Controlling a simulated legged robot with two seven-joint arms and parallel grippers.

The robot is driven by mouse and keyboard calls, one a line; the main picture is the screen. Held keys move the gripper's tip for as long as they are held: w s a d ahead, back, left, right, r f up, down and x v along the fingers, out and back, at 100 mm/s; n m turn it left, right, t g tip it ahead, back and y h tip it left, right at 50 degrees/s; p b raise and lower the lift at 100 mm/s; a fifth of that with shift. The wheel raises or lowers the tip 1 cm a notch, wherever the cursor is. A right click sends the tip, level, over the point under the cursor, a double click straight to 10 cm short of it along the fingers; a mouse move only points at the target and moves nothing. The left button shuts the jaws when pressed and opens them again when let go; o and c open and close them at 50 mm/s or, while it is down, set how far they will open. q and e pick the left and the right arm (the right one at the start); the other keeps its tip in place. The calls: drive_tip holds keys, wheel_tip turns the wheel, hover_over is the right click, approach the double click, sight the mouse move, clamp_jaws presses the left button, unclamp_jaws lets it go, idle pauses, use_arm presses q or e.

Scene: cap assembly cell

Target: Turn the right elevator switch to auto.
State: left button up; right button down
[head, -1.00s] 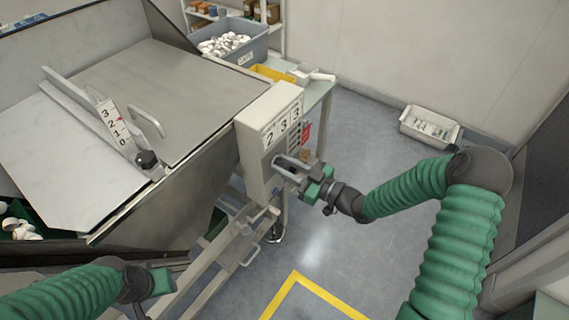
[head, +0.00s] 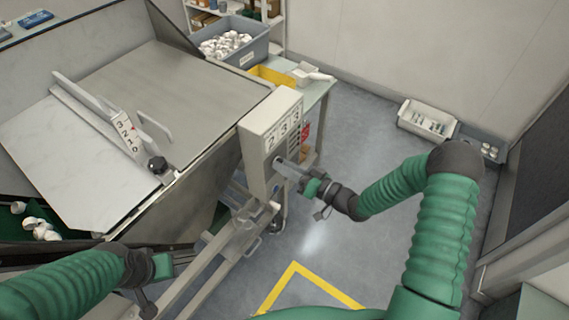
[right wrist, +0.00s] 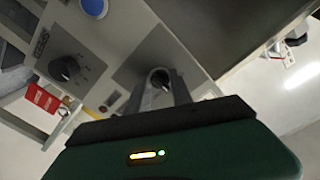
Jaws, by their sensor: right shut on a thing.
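The grey control box (head: 258,150) stands in the middle of the head view, with its switch panel facing right. In the right wrist view, a black rotary switch (right wrist: 160,78) sits on the panel (right wrist: 135,55), and my right gripper (right wrist: 162,92) is shut on it. In the head view my right gripper (head: 285,167) reaches the panel from the right and hides the switch. A second black rotary switch (right wrist: 65,68) is to the left, apart from the gripper. Switch labels are too small to read. My left gripper (head: 146,300) is low at the left, its fingers unclear.
A blue button (right wrist: 95,8), a small red light (right wrist: 112,97) and a red tag (right wrist: 42,96) are near the switches. A metal chute (head: 110,110) stands left of the box. A rail frame (head: 215,250) runs below it.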

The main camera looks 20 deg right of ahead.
drive_tip(key=shift+d, duration=0.15)
idle(0.3)
drive_tip(key=c, duration=1.5)
unclamp_jaws()
drive_tip(key=o, duration=0.4)
drive_tip(key=v, duration=1.7)
drive_tip(key=shift+d+f+p, duration=0.1)
drive_tip(key=shift+f+p, duration=0.1)
drive_tip(key=shift+p, duration=0.2)
